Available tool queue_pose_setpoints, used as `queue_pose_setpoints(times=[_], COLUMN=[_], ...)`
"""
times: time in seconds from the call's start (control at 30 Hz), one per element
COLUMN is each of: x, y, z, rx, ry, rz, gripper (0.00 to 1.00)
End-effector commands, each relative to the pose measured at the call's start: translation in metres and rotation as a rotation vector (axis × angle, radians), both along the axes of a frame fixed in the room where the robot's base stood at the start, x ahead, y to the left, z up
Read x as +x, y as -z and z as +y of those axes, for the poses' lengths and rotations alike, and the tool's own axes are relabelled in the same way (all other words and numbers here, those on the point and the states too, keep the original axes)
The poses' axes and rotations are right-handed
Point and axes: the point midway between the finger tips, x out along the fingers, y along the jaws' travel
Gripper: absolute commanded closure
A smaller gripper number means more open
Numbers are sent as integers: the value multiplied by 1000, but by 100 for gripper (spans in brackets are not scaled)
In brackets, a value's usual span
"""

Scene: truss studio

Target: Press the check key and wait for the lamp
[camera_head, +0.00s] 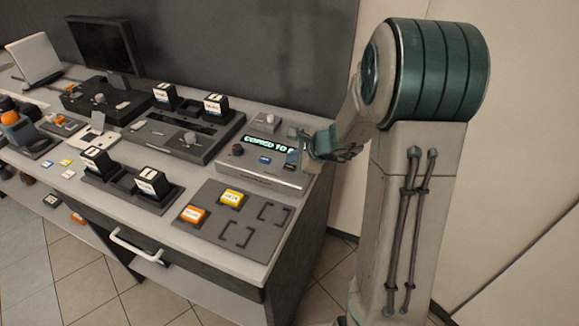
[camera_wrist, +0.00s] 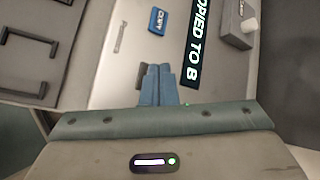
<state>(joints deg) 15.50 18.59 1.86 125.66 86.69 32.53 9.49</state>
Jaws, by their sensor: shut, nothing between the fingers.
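A light grey console (camera_head: 255,178) stands at the right end of the bench. Its lit display (camera_head: 270,146) reads roughly "COPIED TO B", and shows in the wrist view too (camera_wrist: 194,50). A blue key (camera_head: 264,160) sits below the display; in the wrist view its label seems to read "COPY" (camera_wrist: 157,20). My gripper (camera_wrist: 158,68) is shut and empty, its fingertips low over the console, right of that key in the head view. A dark piece (camera_wrist: 138,84) shows beside the fingers. I cannot tell whether it is the check key, or whether the fingers touch anything. A small green glow (camera_wrist: 186,104) shows beside them, partly hidden.
A dark knob (camera_head: 237,150) and a grey raised box (camera_head: 265,122) sit on the console. Black-and-white blocks stand to the left.

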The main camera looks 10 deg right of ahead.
Motion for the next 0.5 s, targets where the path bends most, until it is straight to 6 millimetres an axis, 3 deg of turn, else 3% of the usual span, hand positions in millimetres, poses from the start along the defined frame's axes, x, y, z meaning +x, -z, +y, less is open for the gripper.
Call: queue_pose_setpoints(times=[0.5], x=[0], y=[6], z=[0], rx=[-1], ry=[-1], rz=[0], gripper=[100])
